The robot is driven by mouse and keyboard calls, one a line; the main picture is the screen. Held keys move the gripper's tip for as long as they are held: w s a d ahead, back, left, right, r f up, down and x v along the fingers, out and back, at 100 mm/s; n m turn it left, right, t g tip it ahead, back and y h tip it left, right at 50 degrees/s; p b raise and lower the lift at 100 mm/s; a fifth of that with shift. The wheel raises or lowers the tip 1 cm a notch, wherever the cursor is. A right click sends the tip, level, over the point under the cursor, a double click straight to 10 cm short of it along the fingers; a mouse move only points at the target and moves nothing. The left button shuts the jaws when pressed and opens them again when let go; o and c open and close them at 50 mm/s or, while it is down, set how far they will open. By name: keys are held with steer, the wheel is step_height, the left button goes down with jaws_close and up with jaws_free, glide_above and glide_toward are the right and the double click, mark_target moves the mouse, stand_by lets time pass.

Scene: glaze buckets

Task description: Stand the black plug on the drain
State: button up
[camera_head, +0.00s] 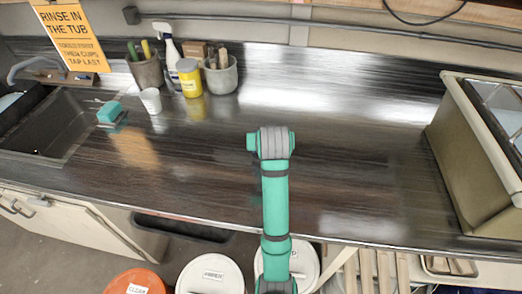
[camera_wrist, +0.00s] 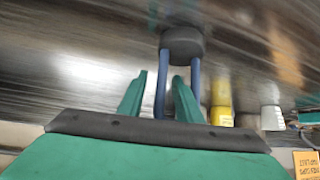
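The black plug (camera_wrist: 182,40), a dark round disc with two blue handle legs (camera_wrist: 160,85), shows in the wrist view just beyond my gripper (camera_wrist: 159,82). Its legs run back toward the palm. One leg shows between the green fingertips, which stand apart. The other leg passes beside the right finger. The handle's end is hidden by the palm, so I cannot tell whether it is gripped. In the head view my arm covers the gripper and plug. The dark sink (camera_head: 50,125) is at the left; I cannot clearly make out its drain.
A teal sponge (camera_head: 109,112) and white cup (camera_head: 151,100) are by the sink. A yellow jar (camera_head: 189,82), spray bottle (camera_head: 167,55) and tool pots (camera_head: 221,76) stand behind. A large beige box (camera_head: 470,150) is at right. The counter's middle (camera_head: 350,130) is clear.

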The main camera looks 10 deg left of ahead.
steer(key=shift+w+f, duration=0.25)
steer(key=shift+c, duration=0.4)
jaws_close()
steer(key=shift+r, duration=0.1)
